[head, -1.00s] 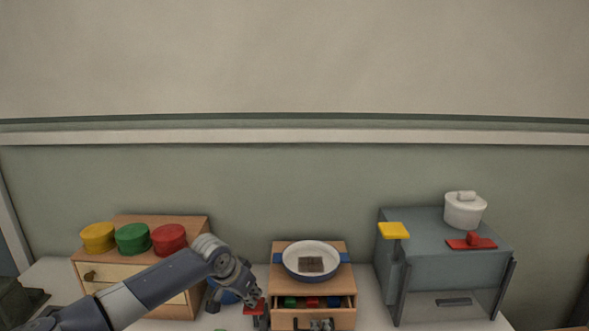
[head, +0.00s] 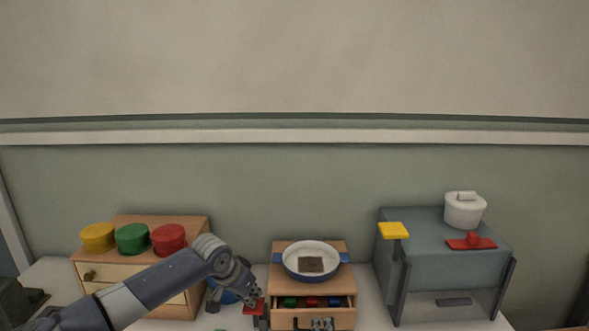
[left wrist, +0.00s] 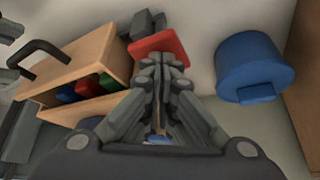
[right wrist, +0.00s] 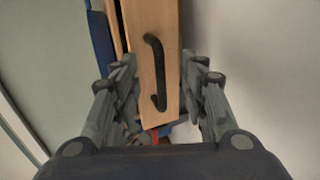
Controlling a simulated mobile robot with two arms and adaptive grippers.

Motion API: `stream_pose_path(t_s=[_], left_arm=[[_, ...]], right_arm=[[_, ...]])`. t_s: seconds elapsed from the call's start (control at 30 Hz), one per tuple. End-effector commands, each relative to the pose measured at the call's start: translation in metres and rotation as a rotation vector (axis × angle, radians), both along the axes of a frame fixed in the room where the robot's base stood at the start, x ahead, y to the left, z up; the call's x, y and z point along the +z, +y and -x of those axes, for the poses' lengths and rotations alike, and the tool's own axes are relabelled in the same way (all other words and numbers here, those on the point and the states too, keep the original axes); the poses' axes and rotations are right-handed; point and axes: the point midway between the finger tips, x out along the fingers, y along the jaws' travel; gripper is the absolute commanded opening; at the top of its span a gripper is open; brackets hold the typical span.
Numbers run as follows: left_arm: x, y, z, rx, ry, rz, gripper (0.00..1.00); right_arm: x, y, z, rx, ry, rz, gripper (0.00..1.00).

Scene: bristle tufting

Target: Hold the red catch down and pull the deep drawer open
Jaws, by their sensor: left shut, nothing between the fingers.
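The red catch (head: 254,307) stands beside the small wooden cabinet, at its left in the head view. It also shows in the left wrist view (left wrist: 161,46). My left gripper (head: 249,294) is shut and empty, its fingertips at the catch; whether they press it is unclear. The cabinet's wooden drawer (head: 288,323) stands partly open, with coloured blocks inside. In the right wrist view, its front carries a dark handle (right wrist: 154,72). My right gripper (right wrist: 157,75) is open, its fingers apart on either side of the drawer front. Contact with the handle cannot be told.
A blue-rimmed white pan (head: 311,258) sits on the wooden cabinet. A blue lidded pot (left wrist: 250,67) stands near the catch. A cabinet with coloured round tins (head: 132,238) is at left. A grey cabinet (head: 450,250) with a white pot (head: 465,210) is at right.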

Motion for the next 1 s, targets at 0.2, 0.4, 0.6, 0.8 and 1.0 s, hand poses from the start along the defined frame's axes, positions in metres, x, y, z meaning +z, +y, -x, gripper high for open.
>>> stream_pose_path(t_s=[0.2, 0.4, 0.6, 0.8, 1.0], left_arm=[[-0.001, 0.0, 0.001, 0.0, 0.002, 0.0, 0.0], [-0.001, 0.0, 0.001, 0.0, 0.002, 0.0, 0.0], [-0.001, 0.0, 0.001, 0.0, 0.002, 0.0, 0.0], [-0.001, 0.0, 0.001, 0.0, 0.002, 0.0, 0.0], [0.0, 0.0, 0.001, 0.0, 0.002, 0.0, 0.0]], right_arm=[[0.006, 0.0, 0.017, 0.001, 0.0, 0.001, 0.4], [0.012, 0.001, 0.032, 0.001, 0.0, 0.0, 0.4], [0.017, 0.0, 0.044, 0.001, 0.001, 0.0, 0.4], [0.018, 0.0, 0.047, 0.001, 0.0, 0.001, 0.4], [0.018, 0.0, 0.047, 0.0, 0.001, 0.001, 0.4]])
